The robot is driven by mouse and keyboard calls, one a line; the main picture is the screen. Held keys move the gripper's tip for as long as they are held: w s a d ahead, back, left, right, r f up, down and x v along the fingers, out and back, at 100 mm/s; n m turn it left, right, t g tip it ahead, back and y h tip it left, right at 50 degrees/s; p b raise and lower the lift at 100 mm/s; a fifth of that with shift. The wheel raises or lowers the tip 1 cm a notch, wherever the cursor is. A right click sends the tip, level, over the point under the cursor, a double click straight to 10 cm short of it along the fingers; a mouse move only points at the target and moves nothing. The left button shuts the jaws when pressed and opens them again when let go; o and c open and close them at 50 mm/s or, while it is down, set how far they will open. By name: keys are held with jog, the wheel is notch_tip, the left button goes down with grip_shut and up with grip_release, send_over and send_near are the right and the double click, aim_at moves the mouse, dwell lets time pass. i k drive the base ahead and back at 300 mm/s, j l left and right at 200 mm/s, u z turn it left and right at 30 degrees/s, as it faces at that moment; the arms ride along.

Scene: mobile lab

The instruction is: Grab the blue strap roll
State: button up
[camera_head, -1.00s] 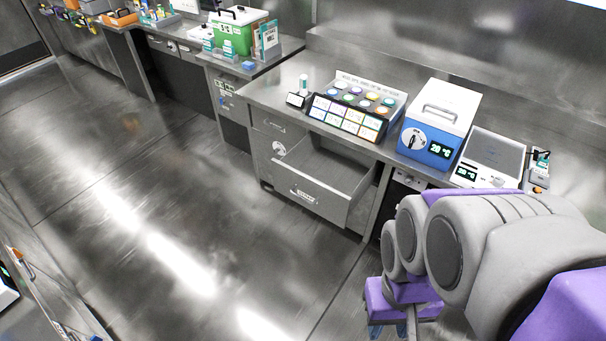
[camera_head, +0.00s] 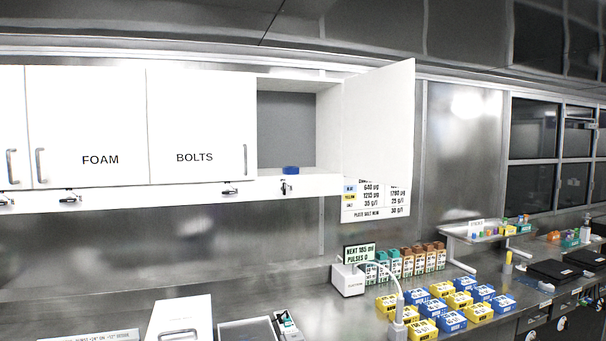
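A small blue roll (camera_head: 291,170), which looks like the blue strap roll, sits at the front of an open wall cabinet (camera_head: 286,130). The cabinet's white door (camera_head: 378,125) is swung out to the right. The rest of the cabinet's inside looks empty, though its right part is partly hidden. My gripper and arm are not in this view, so their distance from the roll does not show.
Closed cabinets labelled FOAM (camera_head: 88,128) and BOLTS (camera_head: 196,124) are to the left. Below is a steel counter (camera_head: 330,318) with blue and yellow boxes (camera_head: 448,300), a small white device (camera_head: 348,280) and a white lidded box (camera_head: 181,320).

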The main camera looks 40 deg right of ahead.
aim_at(287, 169)
jog(key=z, duration=1.15)
jog(key=i+l, duration=0.2)
jog(key=i, duration=0.2)
jog(key=j+u, duration=0.05)
